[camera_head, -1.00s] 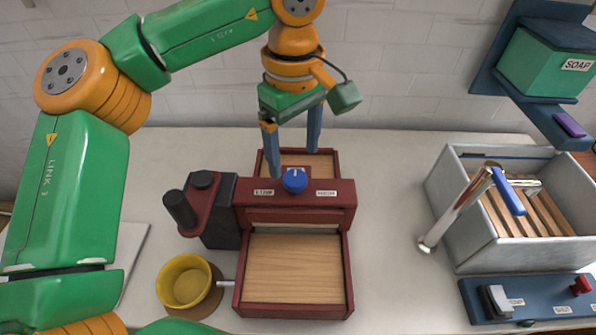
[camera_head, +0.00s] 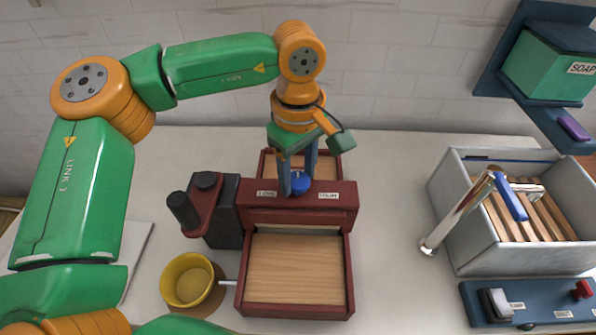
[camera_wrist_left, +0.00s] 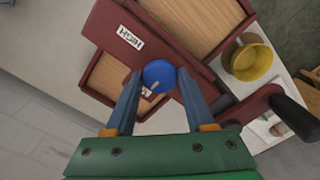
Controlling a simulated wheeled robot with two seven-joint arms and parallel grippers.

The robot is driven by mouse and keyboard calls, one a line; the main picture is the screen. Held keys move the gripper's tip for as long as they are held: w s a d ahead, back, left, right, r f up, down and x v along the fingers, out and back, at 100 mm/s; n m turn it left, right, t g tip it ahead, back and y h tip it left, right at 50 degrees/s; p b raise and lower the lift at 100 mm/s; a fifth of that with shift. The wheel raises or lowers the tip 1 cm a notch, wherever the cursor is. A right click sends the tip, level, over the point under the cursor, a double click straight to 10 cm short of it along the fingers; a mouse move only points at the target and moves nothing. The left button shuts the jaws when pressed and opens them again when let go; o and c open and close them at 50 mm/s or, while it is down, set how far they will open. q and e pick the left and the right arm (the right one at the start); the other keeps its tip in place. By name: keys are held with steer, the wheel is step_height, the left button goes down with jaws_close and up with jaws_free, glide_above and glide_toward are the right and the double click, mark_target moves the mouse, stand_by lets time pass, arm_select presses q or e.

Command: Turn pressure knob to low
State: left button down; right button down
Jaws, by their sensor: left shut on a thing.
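The blue pressure knob (camera_head: 301,186) sits on top of the dark red crossbar of the press (camera_head: 335,203), between a left label reading LOW (camera_head: 267,194) and a right label reading HIGH (camera_head: 328,195). My left gripper (camera_head: 298,184) points down at it and is shut on it, one finger on each side. In the left wrist view the knob (camera_wrist_left: 159,75) lies between the two blue-grey fingertips, with the HIGH label (camera_wrist_left: 130,38) up and to its left. The fingers partly cover the knob in the head view, so its pointer is hard to read. My right gripper is out of view.
A crank with a dark handle (camera_head: 183,211) stands left of the press. A yellow cup (camera_head: 189,282) sits in front of it near a spout. On the right are a grey sink (camera_head: 470,245) with a metal faucet (camera_head: 458,216) and a soap shelf. The counter between press and sink is clear.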

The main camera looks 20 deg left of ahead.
arm_select(q)
steer(key=shift+f, duration=0.1)
steer(key=n+b, duration=0.1)
steer(key=n, duration=0.2)
steer(key=shift+b, duration=0.35)
steer(key=n+b, duration=0.1)
steer(key=n, duration=0.4)
steer(key=shift+n+b, duration=0.35)
steer(key=shift+n, duration=0.05)
steer(key=n+b, duration=0.1)
steer(key=n, duration=0.3)
steer(key=shift+n+b, duration=0.45)
steer(key=shift+n, duration=2.05)
steer(key=shift+c, duration=1.3)
jaws_free()
